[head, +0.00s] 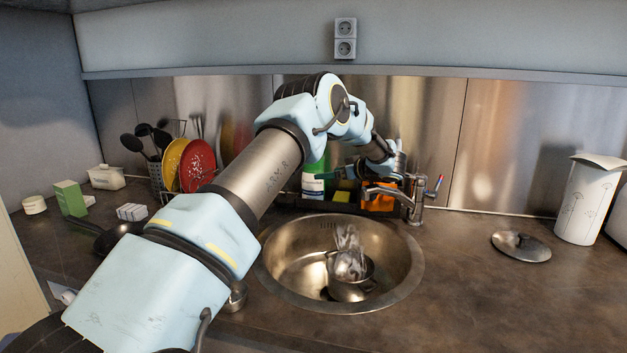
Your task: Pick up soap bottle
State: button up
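A green bottle with a white label (313,182) stands behind the sink, partly hidden by my arm. An orange item (381,198), perhaps a soap bottle, stands to its right behind the faucet; its top is hidden by the end of my arm. I cannot tell for sure which of the two is the soap bottle. My gripper (392,172) is at the orange item, just behind the faucet. Its fingers are too small and covered to tell whether they are open or touch anything.
The metal faucet (415,200) stands close in front of my gripper. The round sink (282,277) holds a pot and metal ware. A dish rack with red (197,165) and yellow plates stands left. A pot lid (521,246) and white canister (590,202) are right.

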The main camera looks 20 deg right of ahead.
aim_at(320, 170)
jog(key=p+x, duration=0.3)
jog(key=x, duration=0.2)
jog(key=shift+w+a+r, duration=0.15)
jog(key=shift+a, duration=0.1)
jog(key=shift+w+a+f, duration=0.15)
jog(key=shift+w+f, duration=0.1)
jog(key=shift+w, duration=0.1)
grip_shut()
dwell(0.3)
jog(key=shift+r, duration=0.1)
